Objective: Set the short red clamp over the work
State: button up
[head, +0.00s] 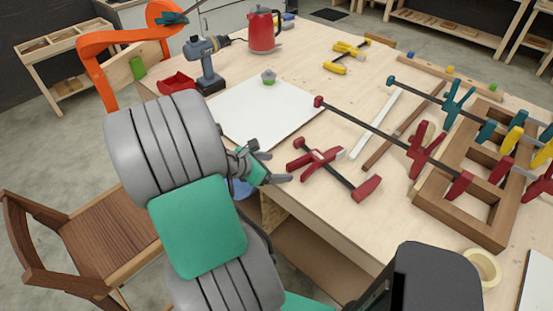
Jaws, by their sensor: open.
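The short red clamp (339,177) lies on the workbench near its front edge, with red jaws and a dark bar. The work looks like a wooden frame (436,206) with several crossing slats, lying at the right of the bench. Several clamps with red, yellow and teal parts lie on or across its right side and hide some of it. My own arm hides part of the bench's left side.
A longer red clamp (371,128) lies between the short clamp and the frame, reaching onto the frame. Wooden strips (404,125), a white sheet (262,120), a drill (206,65), a red kettle (262,32) and a tape roll (482,266) share the bench. A wooden chair (95,225) stands at the left.

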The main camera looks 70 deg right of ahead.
aim_at(298, 174)
jog(key=b+x, duration=0.5)
jog(key=x, duration=0.1)
jog(key=shift+s+a+f+b, duration=0.2)
jog(key=shift+s+a+b, duration=0.05)
jog(key=shift+b, duration=0.15)
jog(key=x, duration=0.3)
jog(key=r+p+x, duration=0.1)
jog(key=x, duration=0.1)
jog(key=shift+s+d+f, duration=0.1)
jog(key=shift+s+d, duration=0.05)
jog(key=shift+d, duration=0.3)
grip_shut()
notch_tip(298, 174, up, 5)
jog(key=p, duration=0.5)
jog(key=shift+p, duration=0.35)
